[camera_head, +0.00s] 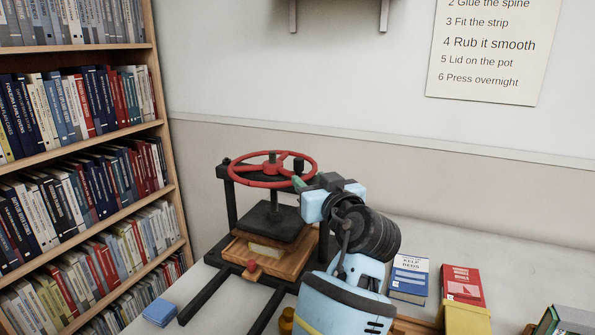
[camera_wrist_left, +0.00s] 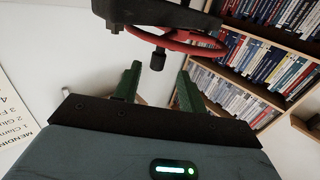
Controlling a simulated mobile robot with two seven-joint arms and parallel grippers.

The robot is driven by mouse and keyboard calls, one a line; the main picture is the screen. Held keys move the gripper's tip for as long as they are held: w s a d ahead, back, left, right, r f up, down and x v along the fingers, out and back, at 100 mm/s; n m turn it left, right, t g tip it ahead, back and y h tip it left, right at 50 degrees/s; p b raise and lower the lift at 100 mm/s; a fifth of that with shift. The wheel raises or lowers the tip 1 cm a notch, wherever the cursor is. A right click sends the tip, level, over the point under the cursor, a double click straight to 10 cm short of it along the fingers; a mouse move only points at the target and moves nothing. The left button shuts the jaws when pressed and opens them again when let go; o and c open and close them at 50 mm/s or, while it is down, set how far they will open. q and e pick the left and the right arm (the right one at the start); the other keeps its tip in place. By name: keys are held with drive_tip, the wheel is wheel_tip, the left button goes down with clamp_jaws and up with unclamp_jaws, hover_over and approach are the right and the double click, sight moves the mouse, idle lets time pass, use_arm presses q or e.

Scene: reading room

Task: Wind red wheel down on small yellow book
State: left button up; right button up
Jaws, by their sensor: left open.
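The red wheel (camera_head: 272,169) sits on top of a black book press (camera_head: 232,204). A black upright knob (camera_head: 298,164) stands at the wheel's right rim. A small pale yellow book (camera_head: 264,252) lies under the dark press plate (camera_head: 268,222), partly hidden by it. My left gripper (camera_head: 300,182) is open at the right side of the wheel, close to the knob. In the left wrist view the knob (camera_wrist_left: 158,59) hangs between the tips of my open green fingers (camera_wrist_left: 158,78), with the red wheel (camera_wrist_left: 180,41) beyond. Contact with the knob cannot be told. My right gripper is not in view.
A bookshelf (camera_head: 165,188) bounds the left.

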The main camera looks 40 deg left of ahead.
sight(301, 166)
use_arm(q)
drive_tip(key=shift+w+a+r, duration=0.1)
drive_tip(key=shift+w+r, duration=0.05)
drive_tip(key=shift+r, duration=0.45)
drive_tip(key=p+x, duration=0.1)
drive_tip(key=x, duration=0.6)
drive_tip(key=shift+w+a, duration=0.1)
drive_tip(key=shift+a, duration=0.15)
clamp_jaws()
